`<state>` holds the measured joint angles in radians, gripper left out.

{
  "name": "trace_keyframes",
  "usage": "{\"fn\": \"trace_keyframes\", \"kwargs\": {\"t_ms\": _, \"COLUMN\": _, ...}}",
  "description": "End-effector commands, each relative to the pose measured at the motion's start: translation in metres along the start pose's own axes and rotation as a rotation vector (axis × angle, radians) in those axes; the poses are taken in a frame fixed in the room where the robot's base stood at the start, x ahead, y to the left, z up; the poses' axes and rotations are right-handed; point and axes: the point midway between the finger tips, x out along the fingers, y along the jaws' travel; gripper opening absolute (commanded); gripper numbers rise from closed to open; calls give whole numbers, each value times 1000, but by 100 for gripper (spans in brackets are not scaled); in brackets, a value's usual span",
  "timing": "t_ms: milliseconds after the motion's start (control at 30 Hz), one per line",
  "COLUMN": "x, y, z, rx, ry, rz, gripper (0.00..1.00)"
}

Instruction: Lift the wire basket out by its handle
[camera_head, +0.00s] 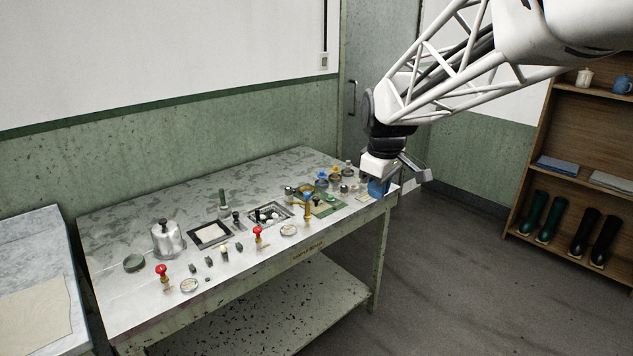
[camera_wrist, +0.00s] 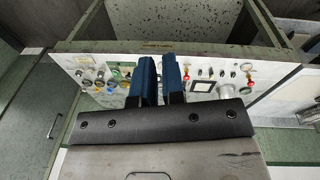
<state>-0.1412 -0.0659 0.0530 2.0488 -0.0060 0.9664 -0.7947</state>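In the head view a square sunken basin (camera_head: 285,208) is set in the metal bench top, with small white pieces and dark parts in it. The wire basket and its handle are too small to make out for certain there. My gripper (camera_head: 379,188) is above the bench's right end, well to the right of the basin and apart from it. In the wrist view the two blue fingers of my gripper (camera_wrist: 160,75) stand with a narrow gap between them and nothing held. They hide the middle of the bench in that view.
Several small coloured items crowd the right end. A shelf with boots (camera_head: 553,220) stands at right. Floor (camera_head: 450,280) in front is clear.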

Motion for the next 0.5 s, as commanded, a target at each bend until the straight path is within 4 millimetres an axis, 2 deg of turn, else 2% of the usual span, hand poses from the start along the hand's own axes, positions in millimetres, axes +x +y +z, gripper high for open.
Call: {"fn": "trace_keyframes", "kwargs": {"t_ms": 500, "x": 50, "y": 55, "z": -110, "rx": -337, "ry": -14, "rz": -33, "gripper": 10}}
